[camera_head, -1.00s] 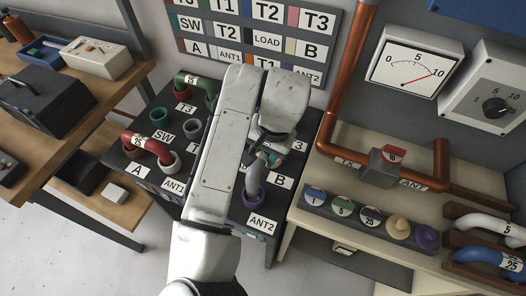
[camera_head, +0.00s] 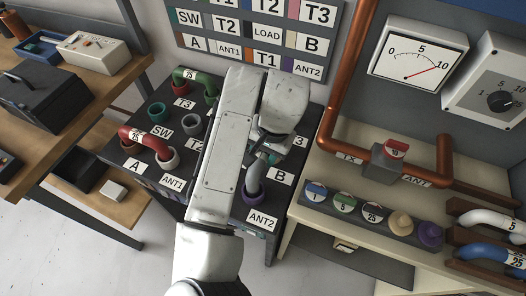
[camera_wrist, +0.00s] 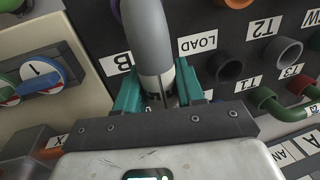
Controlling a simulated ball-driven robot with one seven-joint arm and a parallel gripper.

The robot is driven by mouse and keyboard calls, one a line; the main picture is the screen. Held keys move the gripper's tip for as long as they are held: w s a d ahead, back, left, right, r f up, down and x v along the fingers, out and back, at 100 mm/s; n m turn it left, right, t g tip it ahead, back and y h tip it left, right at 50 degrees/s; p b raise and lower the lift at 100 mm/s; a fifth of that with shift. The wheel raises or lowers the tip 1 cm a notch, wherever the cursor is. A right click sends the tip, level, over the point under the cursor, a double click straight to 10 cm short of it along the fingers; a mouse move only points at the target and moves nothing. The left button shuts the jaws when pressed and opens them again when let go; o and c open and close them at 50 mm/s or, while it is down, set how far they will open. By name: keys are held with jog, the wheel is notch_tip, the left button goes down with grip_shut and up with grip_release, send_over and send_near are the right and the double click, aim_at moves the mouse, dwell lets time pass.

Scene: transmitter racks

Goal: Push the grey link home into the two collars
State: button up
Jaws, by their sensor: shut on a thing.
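The grey link (camera_head: 254,177) is a bent tube. Its near end stands at the purple collar (camera_head: 252,200) by the ANT2 label in the head view; whether it is fully seated I cannot tell. In the wrist view the grey link (camera_wrist: 148,32) rises between the teal fingers of my gripper (camera_wrist: 158,82), which are shut on its banded part. My gripper and arm hide the link's other end and the second collar in the head view.
A green link (camera_head: 190,75) and a red link (camera_head: 145,141) sit in collars left of my arm. A copper pipe (camera_head: 336,90) stands to the right. White and blue links (camera_head: 490,256) lie on the right bench, beside a row of coloured knobs (camera_head: 371,214).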

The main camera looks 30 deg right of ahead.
jog(key=shift+f+b, duration=0.55)
jog(key=shift+f, duration=0.35)
jog(key=o, duration=1.3)
jog(key=shift+c, duration=0.2)
notch_tip(320, 180, up, 11)
jog(key=s+d, duration=0.1)
jog(key=shift+s+d+f, duration=0.15)
jog(key=shift+s, duration=0.2)
